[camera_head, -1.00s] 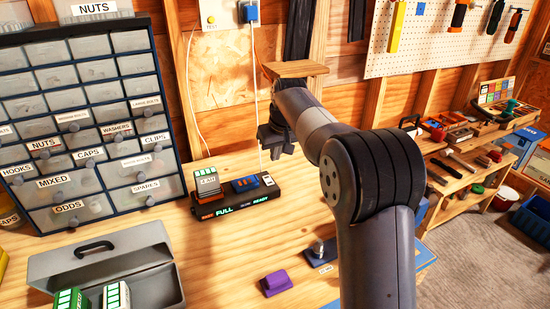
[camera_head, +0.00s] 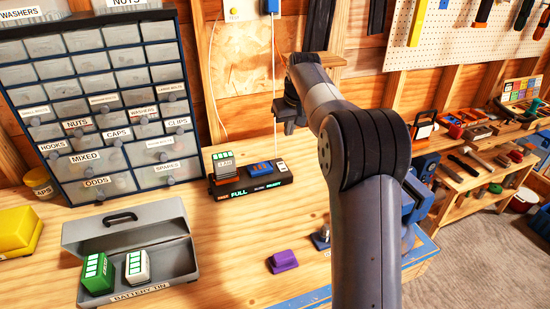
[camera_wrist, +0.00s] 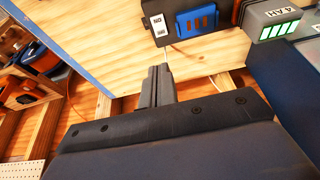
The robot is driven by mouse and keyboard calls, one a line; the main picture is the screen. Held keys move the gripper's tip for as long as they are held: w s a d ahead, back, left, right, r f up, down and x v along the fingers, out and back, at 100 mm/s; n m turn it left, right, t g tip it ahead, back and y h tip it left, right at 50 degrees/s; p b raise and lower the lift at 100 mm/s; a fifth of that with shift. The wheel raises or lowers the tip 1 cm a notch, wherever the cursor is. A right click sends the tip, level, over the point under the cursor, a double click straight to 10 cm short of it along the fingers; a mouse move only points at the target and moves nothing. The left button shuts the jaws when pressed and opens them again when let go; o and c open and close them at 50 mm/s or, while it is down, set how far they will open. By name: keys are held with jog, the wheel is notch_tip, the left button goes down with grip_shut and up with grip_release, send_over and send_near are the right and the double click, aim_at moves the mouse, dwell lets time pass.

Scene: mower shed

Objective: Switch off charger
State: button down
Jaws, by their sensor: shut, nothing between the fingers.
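The black charger (camera_head: 250,187) stands at the back of the bench, its front lit with "FULL" and "READY" in green. A grey battery (camera_head: 224,166) with green bars sits in its left bay; in the wrist view this battery (camera_wrist: 280,25) reads "4 AH". A blue part (camera_head: 261,168) with orange contacts is in the middle. A small white switch (camera_head: 282,168) is at the charger's right end, also seen in the wrist view (camera_wrist: 158,30). My gripper (camera_head: 290,128) is shut and empty, above the charger's right end and apart from it. In the wrist view its fingertips (camera_wrist: 158,68) point towards the switch.
An open grey battery tin (camera_head: 155,292) with two batteries is at the front left. A drawer cabinet (camera_head: 8,75) stands behind it. A purple item (camera_head: 284,261) lies on the bench, and a blue vise (camera_head: 418,195) is at the right. A white cord (camera_head: 273,80) hangs behind the charger.

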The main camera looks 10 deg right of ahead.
aim_at(284, 164)
jog(key=p+x, duration=0.1)
jog(key=x, duration=0.5)
jog(key=p+x, duration=0.1)
jog(key=x, duration=0.6)
jog(key=shift+s+f+p, duration=0.1)
jog(key=shift+s+p, duration=0.1)
jog(key=shift+p, duration=0.2)
jog(key=shift+f, duration=0.45)
jog(key=shift+d, duration=0.1)
jog(key=shift+f+b, duration=0.5)
jog(key=shift+b, duration=0.05)
jog(key=shift+d+r, duration=0.1)
jog(key=shift+r, duration=0.1)
jog(key=shift+f, duration=0.1)
jog(key=shift+s, duration=0.1)
